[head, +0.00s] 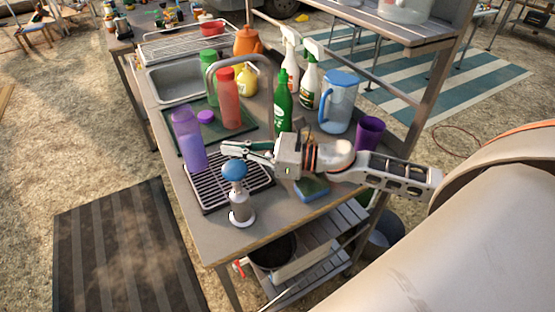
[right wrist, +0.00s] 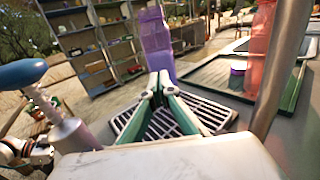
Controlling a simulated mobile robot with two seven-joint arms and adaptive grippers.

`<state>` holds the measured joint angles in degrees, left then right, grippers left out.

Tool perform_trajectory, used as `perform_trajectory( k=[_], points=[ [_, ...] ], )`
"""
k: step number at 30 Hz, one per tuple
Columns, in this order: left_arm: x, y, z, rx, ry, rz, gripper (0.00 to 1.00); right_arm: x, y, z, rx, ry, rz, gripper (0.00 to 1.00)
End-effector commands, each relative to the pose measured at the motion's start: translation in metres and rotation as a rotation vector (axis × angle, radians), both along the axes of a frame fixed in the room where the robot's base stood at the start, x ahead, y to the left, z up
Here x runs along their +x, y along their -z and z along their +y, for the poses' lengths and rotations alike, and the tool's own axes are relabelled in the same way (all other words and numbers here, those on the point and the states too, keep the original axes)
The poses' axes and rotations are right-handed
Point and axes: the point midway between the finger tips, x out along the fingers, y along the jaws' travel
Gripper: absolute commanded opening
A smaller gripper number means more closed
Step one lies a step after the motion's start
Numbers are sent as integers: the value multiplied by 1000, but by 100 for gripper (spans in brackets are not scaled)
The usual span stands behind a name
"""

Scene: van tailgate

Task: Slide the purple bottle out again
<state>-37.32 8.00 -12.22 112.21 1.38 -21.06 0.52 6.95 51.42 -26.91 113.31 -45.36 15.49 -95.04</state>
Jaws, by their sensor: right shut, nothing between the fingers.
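The purple bottle (head: 188,138) stands upright on the counter by the far left corner of the black drip rack (head: 213,190). In the right wrist view the bottle (right wrist: 155,45) rises just beyond my fingertips, and its base is partly hidden by them. My right gripper (head: 226,149) is shut and empty, its fingers over the rack and pointing at the bottle, to its right in the head view. It also shows in the right wrist view (right wrist: 156,84). Whether the tips touch the bottle, I cannot tell.
A blue-topped brush in a holder (head: 240,200) stands at the rack's near edge. A green mat (head: 225,140) behind holds a red bottle (head: 228,97) and a purple lid (head: 206,117). A green bottle (head: 283,105) and a blue sponge (head: 312,189) are near my right wrist.

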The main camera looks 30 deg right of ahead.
Motion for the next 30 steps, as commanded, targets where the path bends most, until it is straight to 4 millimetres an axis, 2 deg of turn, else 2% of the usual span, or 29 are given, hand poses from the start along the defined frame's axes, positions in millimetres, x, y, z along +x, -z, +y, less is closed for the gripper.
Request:
perform_trajectory(
  k=[1,6,12,16,22,30],
  points=[
    [-5,8,0,1,1,10,58,-8,6,-8,-3,2,7,0],
    [-8,16,1,6,2,17,58,-25,6,-26,-3,1,7,0],
    [7,7,2,10,2,-15,58,-42,4,-45,-1,1,6,0],
    [7,8,3,13,3,-16,58,-52,3,-56,0,1,6,0],
    [7,10,3,15,2,-13,58,-61,2,-66,-2,0,3,0],
    [6,11,4,17,2,-12,58,-63,1,-69,-1,-1,1,0]
  ],
)
